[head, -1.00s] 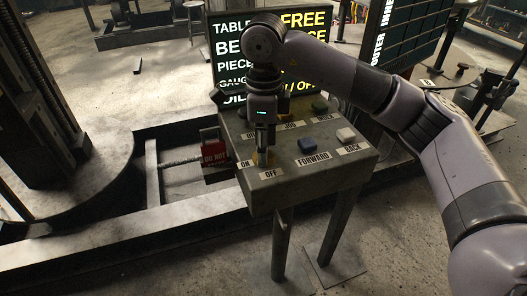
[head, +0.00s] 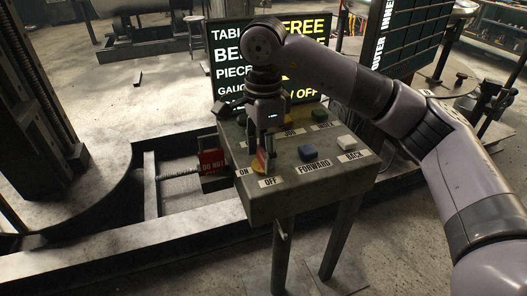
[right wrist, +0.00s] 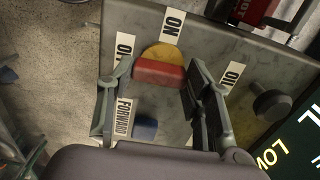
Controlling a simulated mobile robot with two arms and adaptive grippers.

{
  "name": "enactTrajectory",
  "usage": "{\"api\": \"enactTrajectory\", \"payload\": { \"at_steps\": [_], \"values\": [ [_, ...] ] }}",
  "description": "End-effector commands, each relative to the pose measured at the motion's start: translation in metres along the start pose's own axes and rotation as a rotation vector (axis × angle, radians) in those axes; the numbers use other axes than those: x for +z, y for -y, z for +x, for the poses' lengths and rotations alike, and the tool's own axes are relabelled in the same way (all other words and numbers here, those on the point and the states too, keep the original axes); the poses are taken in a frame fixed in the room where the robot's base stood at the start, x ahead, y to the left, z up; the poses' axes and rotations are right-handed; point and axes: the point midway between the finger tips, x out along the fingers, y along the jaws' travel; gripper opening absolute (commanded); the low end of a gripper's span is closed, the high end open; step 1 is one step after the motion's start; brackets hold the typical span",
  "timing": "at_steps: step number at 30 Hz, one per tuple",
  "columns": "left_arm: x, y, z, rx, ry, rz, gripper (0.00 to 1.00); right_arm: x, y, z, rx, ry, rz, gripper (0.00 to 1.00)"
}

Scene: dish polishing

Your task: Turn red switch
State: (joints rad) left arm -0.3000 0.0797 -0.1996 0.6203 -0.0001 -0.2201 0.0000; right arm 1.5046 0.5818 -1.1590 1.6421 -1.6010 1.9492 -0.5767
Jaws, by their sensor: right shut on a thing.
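The red switch (right wrist: 158,72) is a red bar on a round yellow base (right wrist: 168,52), on top of a grey control box (head: 318,190). It lies between the ON label (right wrist: 173,24) and the OFF label, which is partly hidden by a finger in the right wrist view. In the head view the red switch (head: 262,160) shows in part under my right gripper (head: 263,150). The right fingers point down and are shut on the switch, one at each end of the bar in the right wrist view. My left gripper is in neither view.
A blue button (head: 306,152) by FORWARD, a white button (head: 347,142) by BACK and a green button (head: 320,116) stand on the box. A red DO NOT block (head: 212,161) is left of it. A dark sign board (head: 300,80) stands behind.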

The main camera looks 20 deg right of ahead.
Motion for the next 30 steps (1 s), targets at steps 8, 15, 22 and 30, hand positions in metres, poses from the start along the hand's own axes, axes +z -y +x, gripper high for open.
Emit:
{"api": "enactTrajectory", "payload": {
  "at_steps": [8, 15, 22, 30],
  "values": [
    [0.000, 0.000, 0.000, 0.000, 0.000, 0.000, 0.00, 0.000, 0.001, -0.001, -0.004, 0.000, -0.002, 0.47],
    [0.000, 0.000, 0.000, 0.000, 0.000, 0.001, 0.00, 0.000, 0.000, -0.001, -0.002, 0.000, -0.001, 0.63],
    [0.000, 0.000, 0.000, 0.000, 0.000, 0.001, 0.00, 0.000, 0.000, 0.000, -0.001, 0.000, 0.000, 0.67],
    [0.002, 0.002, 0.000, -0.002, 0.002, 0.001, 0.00, 0.000, 0.001, -0.014, -0.003, 0.001, 0.000, 0.67]
  ]
}}
